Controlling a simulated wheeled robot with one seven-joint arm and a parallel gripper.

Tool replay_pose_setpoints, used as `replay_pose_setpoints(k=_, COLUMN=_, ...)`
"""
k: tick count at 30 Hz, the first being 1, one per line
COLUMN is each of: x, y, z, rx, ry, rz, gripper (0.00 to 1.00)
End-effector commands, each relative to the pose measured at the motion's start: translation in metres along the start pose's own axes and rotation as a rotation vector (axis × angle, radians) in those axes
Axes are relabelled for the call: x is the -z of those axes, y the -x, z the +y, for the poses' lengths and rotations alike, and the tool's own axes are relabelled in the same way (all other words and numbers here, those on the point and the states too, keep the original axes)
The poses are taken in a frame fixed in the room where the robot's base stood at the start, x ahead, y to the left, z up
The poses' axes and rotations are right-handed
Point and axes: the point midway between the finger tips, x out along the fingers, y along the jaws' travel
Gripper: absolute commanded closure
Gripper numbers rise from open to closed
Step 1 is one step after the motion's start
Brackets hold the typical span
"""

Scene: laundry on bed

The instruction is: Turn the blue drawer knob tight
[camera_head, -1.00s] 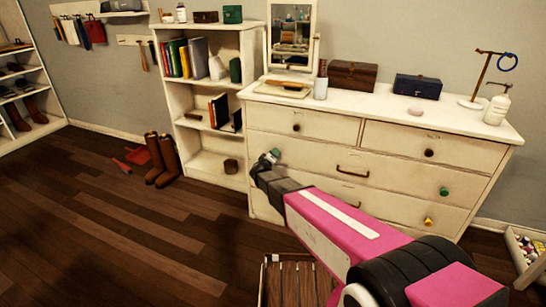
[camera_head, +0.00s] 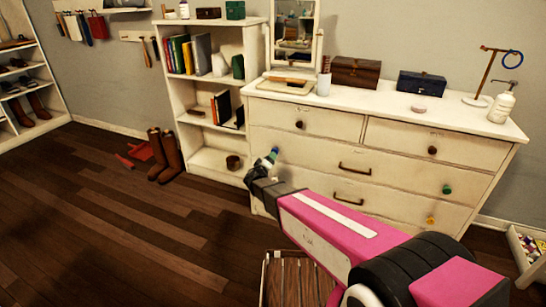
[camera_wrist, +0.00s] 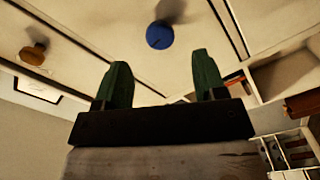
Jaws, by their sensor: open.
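The blue drawer knob (camera_wrist: 160,35) is round and sits on a white drawer front in the wrist view. My gripper (camera_wrist: 160,72) has two green fingers spread apart, with nothing between them. The knob lies beyond the fingertips, roughly centred between them, with a visible gap. In the head view my gripper (camera_head: 268,158) is at the left end of the white dresser (camera_head: 330,190), in front of its lower drawers. There my gripper largely hides the blue knob, and I cannot make it out clearly.
A brown knob (camera_wrist: 33,53) shows in the wrist view. The dresser also has a green knob (camera_head: 447,189) and a yellow knob (camera_head: 431,220). A white bookshelf (camera_head: 205,130) stands left of it. Brown boots (camera_head: 165,155) stand on the floor. A slatted wooden crate (camera_head: 290,280) is below my arm.

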Motion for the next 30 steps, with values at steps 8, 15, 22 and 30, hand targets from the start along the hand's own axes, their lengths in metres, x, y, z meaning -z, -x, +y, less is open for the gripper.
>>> replay_pose_setpoints(k=8, x=0.0, y=0.027, z=0.0, rx=0.0, ry=-0.001, rz=-0.001, gripper=0.35)
replay_pose_setpoints(k=15, x=0.0, y=0.028, z=0.0, rx=-0.001, ry=-0.001, rz=-0.001, gripper=0.35)
replay_pose_setpoints(k=22, x=-0.011, y=0.025, z=0.009, rx=-0.001, ry=-0.004, rz=-0.039, gripper=0.35)
replay_pose_setpoints(k=30, x=-0.096, y=0.015, z=0.065, rx=0.03, ry=-0.032, rz=-0.357, gripper=0.35)
